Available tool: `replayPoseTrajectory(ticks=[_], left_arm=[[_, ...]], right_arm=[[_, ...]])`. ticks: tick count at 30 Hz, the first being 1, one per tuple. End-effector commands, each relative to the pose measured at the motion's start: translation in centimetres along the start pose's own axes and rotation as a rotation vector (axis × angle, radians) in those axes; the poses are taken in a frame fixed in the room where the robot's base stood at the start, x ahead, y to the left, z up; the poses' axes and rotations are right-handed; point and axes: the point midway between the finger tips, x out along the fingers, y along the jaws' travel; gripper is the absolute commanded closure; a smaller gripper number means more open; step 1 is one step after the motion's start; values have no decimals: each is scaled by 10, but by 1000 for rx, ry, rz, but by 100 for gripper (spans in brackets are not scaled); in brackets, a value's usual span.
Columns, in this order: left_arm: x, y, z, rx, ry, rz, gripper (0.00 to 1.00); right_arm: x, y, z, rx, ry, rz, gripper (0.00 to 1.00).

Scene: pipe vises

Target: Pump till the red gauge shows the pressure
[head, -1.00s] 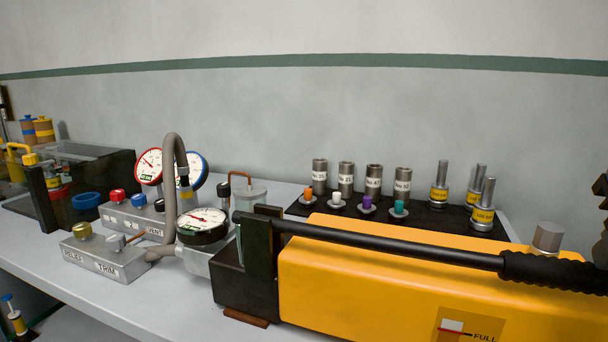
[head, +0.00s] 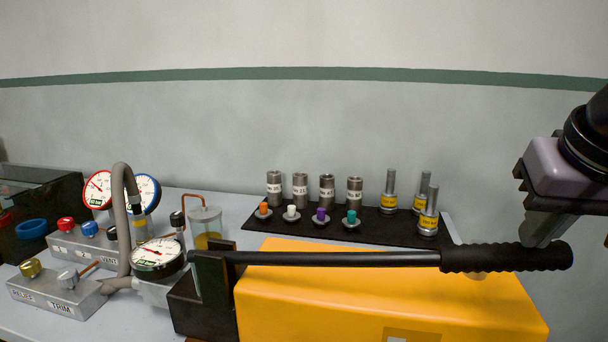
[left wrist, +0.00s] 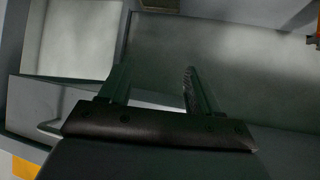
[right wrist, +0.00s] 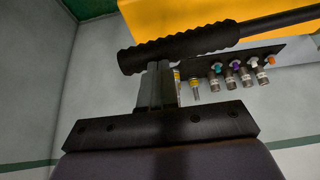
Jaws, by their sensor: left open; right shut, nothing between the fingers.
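The red-rimmed gauge (head: 97,189) stands at the left in the head view. Its needle points to the upper left, and its numbers are too small to read. The yellow pump (head: 370,290) fills the lower middle. Its long black lever (head: 330,258) lies about level in the picture and ends in a ribbed grip (head: 510,258). My right gripper (head: 540,238) is shut and empty at the grip's outer part; whether it touches is unclear. The right wrist view shows its fingertips (right wrist: 158,66) against the grip's outline. My left gripper (left wrist: 157,78) is open and empty, away from the pump.
A blue-rimmed gauge (head: 150,190) and a black-rimmed gauge (head: 158,256) stand near the red one. A relief and trim block (head: 62,290) sits at front left. A black tray (head: 390,232) with several fittings and weights lies behind the pump.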

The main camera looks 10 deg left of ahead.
Motion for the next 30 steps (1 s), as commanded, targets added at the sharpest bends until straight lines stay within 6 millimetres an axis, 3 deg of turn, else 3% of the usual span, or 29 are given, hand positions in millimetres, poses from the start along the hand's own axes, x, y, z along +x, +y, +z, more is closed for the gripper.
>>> replayPoseTrajectory(ticks=[5, 21, 30], left_arm=[[-2, -1, -2, 2, 0, -2, 37], [-44, -4, -50, 16, 3, -17, 37], [-44, -4, -50, 15, 4, -17, 37]], right_arm=[[-4, -1, -3, 1, 1, 0, 100], [-75, -21, -43, 2, 4, -1, 100], [-75, -22, -43, 4, 4, 0, 100]])
